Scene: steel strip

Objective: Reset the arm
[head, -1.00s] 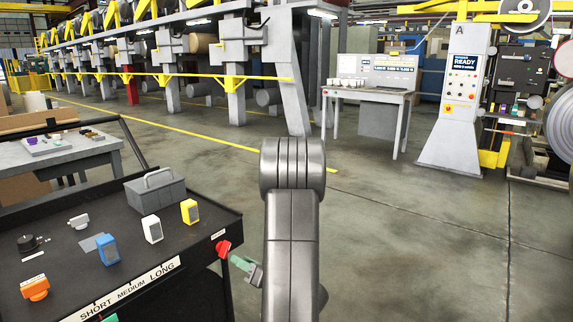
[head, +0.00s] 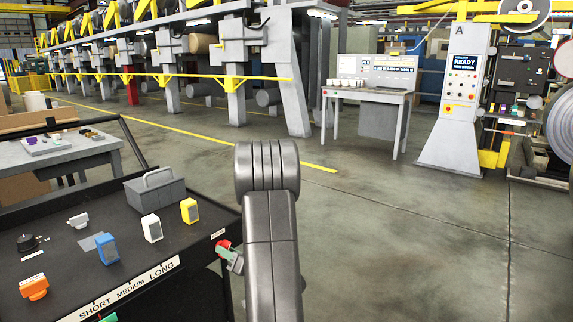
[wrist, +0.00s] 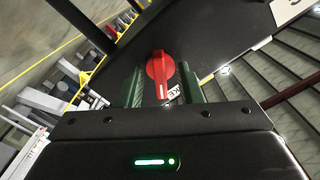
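My arm (head: 272,235) rises in the middle of the head view, its lower part cut off by the bottom edge. My gripper (head: 233,260) is at the right end of the black cart, partly overlapping a red knob (head: 222,246) there. In the wrist view the two green fingers of my gripper (wrist: 160,90) stand apart. The gripper is open and holds nothing; I cannot tell whether the fingertips reach around the knob.
The black cart (head: 190,238) carries a grey toolbox (head: 157,193), a white block (head: 152,228), a yellow block (head: 189,211), a blue block (head: 107,249) and an orange piece (head: 34,287). A desk (head: 372,95) and control post (head: 458,100) stand further back. The floor to the right is clear.

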